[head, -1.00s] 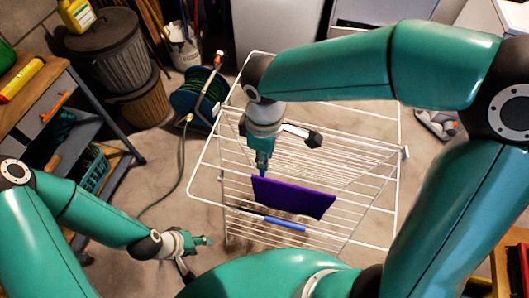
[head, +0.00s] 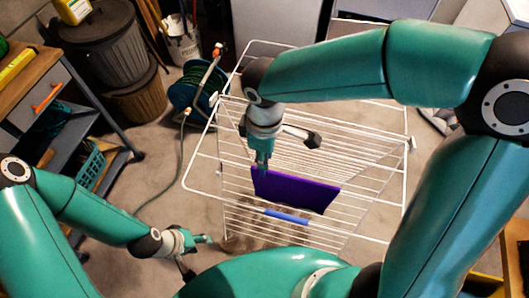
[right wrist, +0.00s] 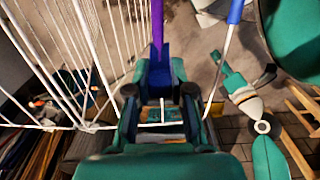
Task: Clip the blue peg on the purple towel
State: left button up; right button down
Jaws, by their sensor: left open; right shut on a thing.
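The purple towel (head: 296,190) hangs over the bars of the white drying rack (head: 388,228). My right gripper (head: 262,164) is at the towel's upper left corner, pointing down. It is shut on the blue peg (right wrist: 160,62), which shows between its fingers in the right wrist view. There the purple towel (right wrist: 157,22) is seen edge-on, in line with the peg. I cannot tell whether the peg's jaws are around the towel's edge. The peg is largely hidden in the head view. My left gripper (head: 198,255) is open and empty, low at the rack's left side.
A blue sleeve (head: 287,217) sits on a front bar of the rack. A hose reel (head: 196,88) stands behind left, its hose trailing on the floor. A workbench (head: 40,95) and dark bins (head: 108,45) are at the left. Floor between bench and rack is mostly clear.

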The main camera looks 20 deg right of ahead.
jog(key=shift+f+b, duration=1.3)
jog(key=shift+f, duration=0.4)
jog(key=c, duration=0.9)
grip_release()
jog(key=shift+c, duration=0.2)
